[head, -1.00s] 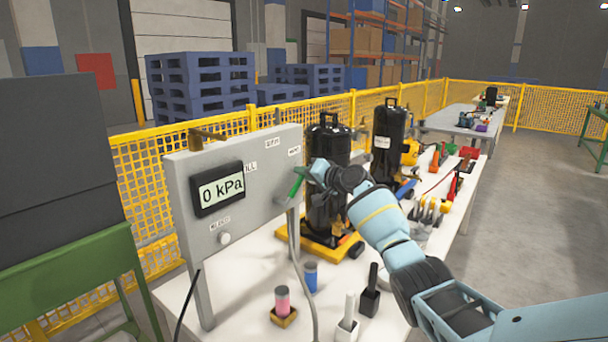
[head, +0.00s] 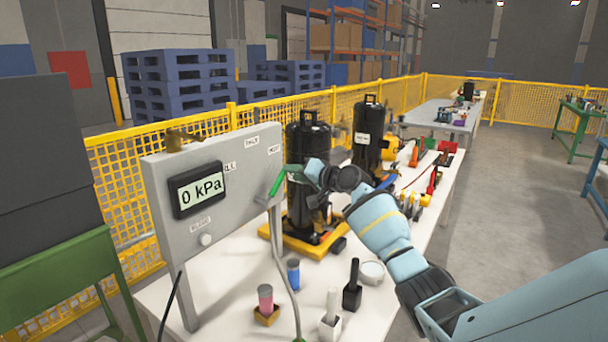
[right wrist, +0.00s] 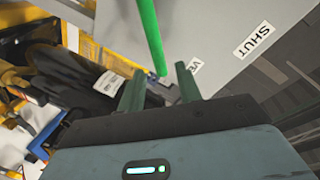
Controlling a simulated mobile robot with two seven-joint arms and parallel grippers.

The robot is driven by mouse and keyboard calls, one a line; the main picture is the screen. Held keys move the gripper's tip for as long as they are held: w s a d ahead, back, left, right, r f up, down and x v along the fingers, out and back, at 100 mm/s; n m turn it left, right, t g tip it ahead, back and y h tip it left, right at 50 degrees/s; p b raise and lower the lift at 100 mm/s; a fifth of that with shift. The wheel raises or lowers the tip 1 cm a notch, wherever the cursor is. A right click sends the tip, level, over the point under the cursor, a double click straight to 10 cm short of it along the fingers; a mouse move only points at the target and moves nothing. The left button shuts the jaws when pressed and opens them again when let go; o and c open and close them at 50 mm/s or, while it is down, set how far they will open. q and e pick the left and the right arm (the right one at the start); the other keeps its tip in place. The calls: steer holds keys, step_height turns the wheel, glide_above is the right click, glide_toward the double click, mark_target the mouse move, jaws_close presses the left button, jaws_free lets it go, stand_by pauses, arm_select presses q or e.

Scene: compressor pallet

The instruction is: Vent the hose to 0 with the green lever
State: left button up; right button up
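The grey gauge panel (head: 225,205) stands upright on the table, and its display (head: 197,190) reads 0 kPa. The green lever (head: 278,181) sits at the panel's right edge, slanting up to the right. It also shows in the right wrist view (right wrist: 148,35), with its lower end near the gap between my fingers. My right gripper (head: 305,172) is beside the lever's upper end. In the right wrist view my right gripper (right wrist: 160,85) has its two fingers apart; I see no clear contact with the lever. My left gripper is not in view.
A black tank (head: 307,185) stands on a yellow base right behind my right gripper. A grey hose (head: 283,260) hangs below the lever. A pink cylinder (head: 265,298), blue cylinder (head: 293,272) and white roll (head: 371,272) stand on the white table (head: 225,300). Yellow fencing runs behind.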

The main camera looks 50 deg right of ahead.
steer(key=shift+s+a+r, duration=0.1)
steer(key=shift+s+r, duration=0.1)
steer(key=shift+s, duration=1.15)
